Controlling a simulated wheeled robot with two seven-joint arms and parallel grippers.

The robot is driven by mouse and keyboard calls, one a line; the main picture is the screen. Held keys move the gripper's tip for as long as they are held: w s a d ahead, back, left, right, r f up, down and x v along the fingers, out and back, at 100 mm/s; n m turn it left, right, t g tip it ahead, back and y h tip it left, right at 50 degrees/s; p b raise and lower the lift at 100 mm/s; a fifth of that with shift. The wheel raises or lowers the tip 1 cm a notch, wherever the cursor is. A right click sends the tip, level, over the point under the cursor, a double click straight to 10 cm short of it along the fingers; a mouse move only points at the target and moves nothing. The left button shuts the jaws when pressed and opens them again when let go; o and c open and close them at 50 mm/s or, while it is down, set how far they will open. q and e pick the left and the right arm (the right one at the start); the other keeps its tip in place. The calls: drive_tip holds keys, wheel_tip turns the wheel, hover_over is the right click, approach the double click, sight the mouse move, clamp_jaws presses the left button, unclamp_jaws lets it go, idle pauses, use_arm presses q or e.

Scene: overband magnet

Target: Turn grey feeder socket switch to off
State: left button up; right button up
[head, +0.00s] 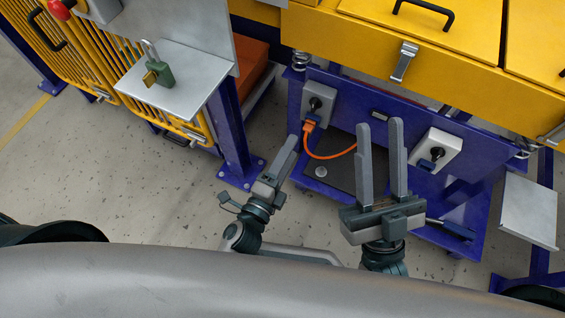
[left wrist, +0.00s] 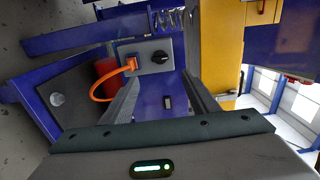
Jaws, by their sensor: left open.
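A grey socket box (head: 327,92) with a dark rotary switch (head: 316,102) is on the blue frame; an orange plug (head: 310,125) and cable hang from it. The left wrist view also shows this box (left wrist: 150,72), its dark knob (left wrist: 160,57) and the plug (left wrist: 131,63). A paler box (head: 448,146) with a dark knob (head: 437,152) is further right. No readable label shows which is the feeder socket. My left gripper (head: 292,143) is open, just below and left of the grey box, apart from the switch. My right gripper (head: 380,123) is open and empty, between the boxes.
A yellow housing (head: 430,50) with a latch overhangs the boxes. A metal shelf (head: 190,90) with a green padlock (head: 160,73) is at left, above a blue post (head: 235,140). A grey plate (head: 530,210) is at right. Open floor lies at left.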

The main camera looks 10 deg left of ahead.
use_arm(q)
drive_tip(key=shift+v, duration=1.7)
